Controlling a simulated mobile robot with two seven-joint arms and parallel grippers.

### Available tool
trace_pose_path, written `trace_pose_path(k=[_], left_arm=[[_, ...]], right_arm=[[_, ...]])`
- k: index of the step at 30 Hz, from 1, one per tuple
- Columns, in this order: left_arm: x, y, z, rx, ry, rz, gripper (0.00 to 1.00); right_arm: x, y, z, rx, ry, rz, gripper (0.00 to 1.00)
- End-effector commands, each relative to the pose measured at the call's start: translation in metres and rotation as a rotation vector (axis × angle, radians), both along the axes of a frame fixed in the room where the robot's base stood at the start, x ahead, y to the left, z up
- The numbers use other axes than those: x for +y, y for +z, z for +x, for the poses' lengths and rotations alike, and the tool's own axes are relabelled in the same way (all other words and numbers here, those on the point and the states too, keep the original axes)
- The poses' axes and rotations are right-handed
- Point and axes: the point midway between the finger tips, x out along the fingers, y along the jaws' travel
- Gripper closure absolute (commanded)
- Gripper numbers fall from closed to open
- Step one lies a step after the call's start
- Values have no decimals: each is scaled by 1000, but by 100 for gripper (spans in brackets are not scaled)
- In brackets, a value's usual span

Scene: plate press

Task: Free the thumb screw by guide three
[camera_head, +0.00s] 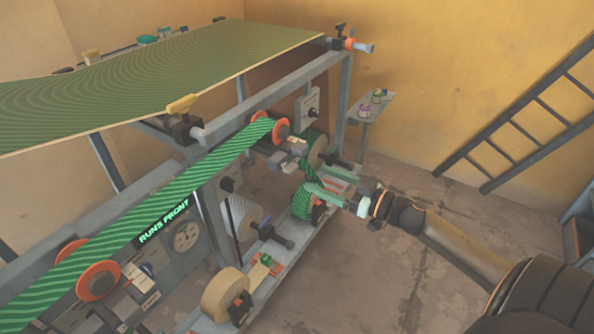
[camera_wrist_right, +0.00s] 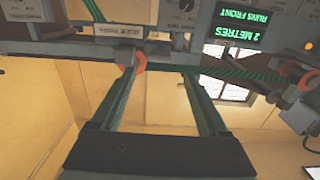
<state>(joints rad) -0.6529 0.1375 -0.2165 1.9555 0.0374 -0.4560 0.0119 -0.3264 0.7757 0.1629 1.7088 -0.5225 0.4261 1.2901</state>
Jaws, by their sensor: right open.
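My right gripper (camera_head: 316,190) reaches in from the right in the head view, low beside the machine's far end. In the right wrist view its two long green fingers (camera_wrist_right: 160,76) stand wide apart with nothing clearly between them. An orange-rimmed guide roller (camera_wrist_right: 126,80) shows by the left fingertip, below a small pale plate (camera_wrist_right: 118,30) with upside-down lettering that seems to read guide three. A grey fitting joins the roller to the frame there. I cannot pick out the thumb screw for certain. My left gripper is not in view.
A green striped web (camera_head: 180,195) runs over orange-rimmed rollers (camera_head: 98,281). A broad green sheet (camera_head: 150,85) covers the upper deck. A pale roll (camera_head: 227,293) sits low at the front. A ladder (camera_head: 525,120) leans on the right wall.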

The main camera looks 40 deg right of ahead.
Motion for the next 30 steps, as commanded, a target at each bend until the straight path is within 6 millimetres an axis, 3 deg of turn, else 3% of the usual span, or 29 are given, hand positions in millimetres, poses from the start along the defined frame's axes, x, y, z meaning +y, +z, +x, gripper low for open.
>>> trace_pose_path(k=[9, 15, 28, 30], left_arm=[[-2, -1, 0, 3, -2, -3, 100], [-3, -1, 0, 2, -4, -4, 100], [-3, -1, 1, 1, -4, -5, 100], [-3, -1, 1, 1, -4, -5, 100]], right_arm=[[18, 1, 44, -2, -1, 0, 22], [25, 0, 61, -1, 0, -1, 22], [28, -1, 67, 1, -1, 1, 22], [28, -1, 67, 1, 0, 0, 29]])
